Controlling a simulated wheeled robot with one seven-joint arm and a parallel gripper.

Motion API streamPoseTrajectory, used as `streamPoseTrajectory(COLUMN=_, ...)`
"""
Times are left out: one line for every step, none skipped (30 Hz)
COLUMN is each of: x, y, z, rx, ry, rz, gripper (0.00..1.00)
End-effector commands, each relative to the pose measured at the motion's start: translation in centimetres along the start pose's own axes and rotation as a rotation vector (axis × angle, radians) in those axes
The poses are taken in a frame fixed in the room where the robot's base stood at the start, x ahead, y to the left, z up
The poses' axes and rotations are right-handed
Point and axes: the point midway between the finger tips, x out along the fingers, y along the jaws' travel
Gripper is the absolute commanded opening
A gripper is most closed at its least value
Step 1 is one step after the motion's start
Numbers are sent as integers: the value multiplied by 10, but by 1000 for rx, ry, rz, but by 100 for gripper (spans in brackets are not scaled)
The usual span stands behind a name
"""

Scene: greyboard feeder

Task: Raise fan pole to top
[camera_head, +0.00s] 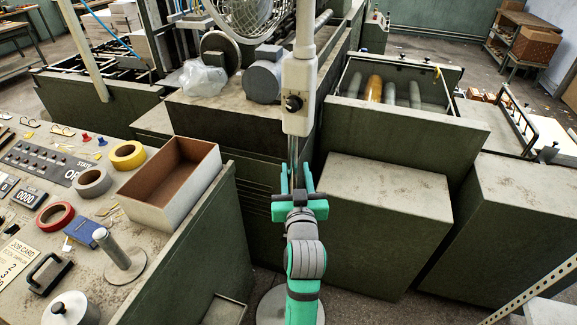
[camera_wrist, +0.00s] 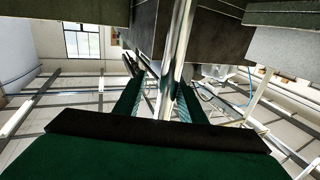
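The fan pole stands upright in the middle of the head view, with a bright metal lower tube (camera_head: 293,150) and a wider white upper sleeve (camera_head: 299,75). A dark knob (camera_head: 293,103) sits on the sleeve's lower part. The fan's wire cage (camera_head: 243,14) shows at the top edge, partly cut off. My gripper (camera_head: 297,180) is below the sleeve, its two green fingers on either side of the metal tube. In the wrist view the tube (camera_wrist: 179,48) runs between the fingers (camera_wrist: 163,100), with gaps visible beside it, so the gripper looks open. The pole's lower end is hidden by my arm.
A desk with an open box (camera_head: 176,180), tape rolls and a control panel (camera_head: 42,160) stands at left. Green machine housings (camera_head: 385,200) stand close at right and behind the pole. A round floor base (camera_head: 268,306) shows partly beneath my arm.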

Motion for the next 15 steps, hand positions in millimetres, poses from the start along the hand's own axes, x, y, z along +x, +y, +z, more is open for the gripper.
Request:
streamPoseTrajectory(x=7, y=-4, z=0, rx=0, ry=0, rz=-5, gripper=37)
streamPoseTrajectory(x=11, y=-5, z=0, rx=0, ry=-1, rz=-8, gripper=37)
streamPoseTrajectory(x=15, y=-7, z=0, rx=0, ry=0, rz=-11, gripper=37)
streamPoseTrajectory(x=18, y=-8, z=0, rx=0, ry=1, rz=-12, gripper=37)
streamPoseTrajectory(x=20, y=-10, z=0, rx=0, ry=1, rz=-14, gripper=37)
streamPoseTrajectory(x=22, y=-10, z=0, rx=0, ry=0, rz=-15, gripper=37)
streamPoseTrajectory(x=24, y=-11, z=0, rx=0, ry=0, rz=-16, gripper=37)
streamPoseTrajectory(x=25, y=-12, z=0, rx=0, ry=0, rz=-16, gripper=37)
streamPoseTrajectory(x=26, y=-12, z=0, rx=0, ry=1, rz=-17, gripper=37)
streamPoseTrajectory(x=26, y=-12, z=0, rx=0, ry=1, rz=-17, gripper=37)
streamPoseTrajectory(x=27, y=-12, z=0, rx=0, ry=1, rz=-17, gripper=37)
streamPoseTrajectory(x=27, y=-12, z=0, rx=0, ry=1, rz=-17, gripper=37)
streamPoseTrajectory(x=27, y=-12, z=0, rx=0, ry=1, rz=-17, gripper=37)
streamPoseTrajectory(x=27, y=-12, z=0, rx=0, ry=1, rz=-17, gripper=37)
streamPoseTrajectory(x=27, y=-12, z=0, rx=0, ry=1, rz=-17, gripper=37)
